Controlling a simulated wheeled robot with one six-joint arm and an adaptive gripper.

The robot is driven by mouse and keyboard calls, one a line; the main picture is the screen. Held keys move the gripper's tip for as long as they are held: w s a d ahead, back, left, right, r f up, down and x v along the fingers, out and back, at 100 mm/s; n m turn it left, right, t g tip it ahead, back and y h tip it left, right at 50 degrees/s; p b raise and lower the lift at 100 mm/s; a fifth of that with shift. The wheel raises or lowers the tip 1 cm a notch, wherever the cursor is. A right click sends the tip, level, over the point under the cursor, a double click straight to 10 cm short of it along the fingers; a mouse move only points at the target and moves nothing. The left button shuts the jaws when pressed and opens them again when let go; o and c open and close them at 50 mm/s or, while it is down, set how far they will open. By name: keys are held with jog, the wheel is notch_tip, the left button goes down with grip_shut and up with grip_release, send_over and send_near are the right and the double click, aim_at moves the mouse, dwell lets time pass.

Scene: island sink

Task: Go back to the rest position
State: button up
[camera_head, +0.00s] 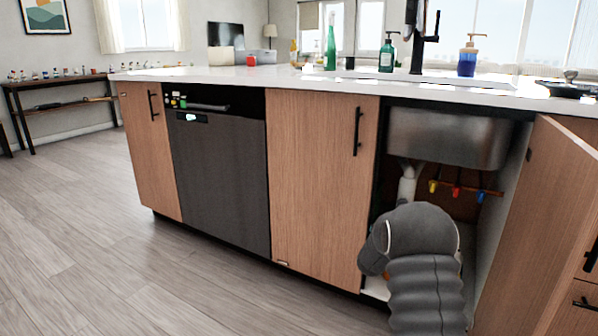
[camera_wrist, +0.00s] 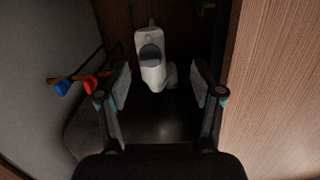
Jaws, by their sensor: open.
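My gripper (camera_wrist: 160,100) shows in the wrist view with its two fingers spread apart and nothing between them. It faces into the dark space under the sink. A white pipe fitting (camera_wrist: 151,60) lies ahead, beyond and between the fingertips. In the head view my grey arm is in front of the open cabinet below the metal sink basin (camera_head: 447,137), and it hides my gripper and the lower part of the cabinet inside. The white pipe (camera_head: 408,182) shows just above my arm.
The open cabinet door (camera_head: 545,225) stands at the right of the opening. A closed wooden door (camera_head: 320,185) borders it on the left. Red and blue valve handles (camera_wrist: 75,86) hang near the left finger. The floor (camera_head: 100,250) at the left is clear.

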jog(key=s+a+f+n+g+y, duration=0.2)
jog(key=s+a+f+g+y, duration=0.3)
jog(key=f, duration=0.5)
jog(key=s+a+r+n+g+y+p, duration=0.1)
jog(key=s+a+r+g+y+p, duration=0.2)
jog(key=s+a, duration=0.55)
jog(key=s+a+r+n+g+p, duration=0.1)
jog(key=s+a+r, duration=0.1)
jog(key=s+r, duration=0.7)
jog(key=s+a+r+n+g+p, duration=0.15)
jog(key=s+r, duration=0.25)
jog(key=s, duration=0.9)
jog(key=s+a+r+n+g+p, duration=0.1)
jog(key=s+r, duration=0.6)
jog(key=s, duration=0.4)
jog(key=s+a+r+t+p, duration=0.1)
jog(key=s+r+t+p, duration=0.2)
jog(key=s+r, duration=0.4)
notch_tip(320, 180, up, 3)
jog(key=shift+r+y+p, duration=0.1)
jog(key=shift+y+p, duration=0.2)
jog(key=shift+p, duration=0.3)
jog(key=shift+s+a, duration=0.1)
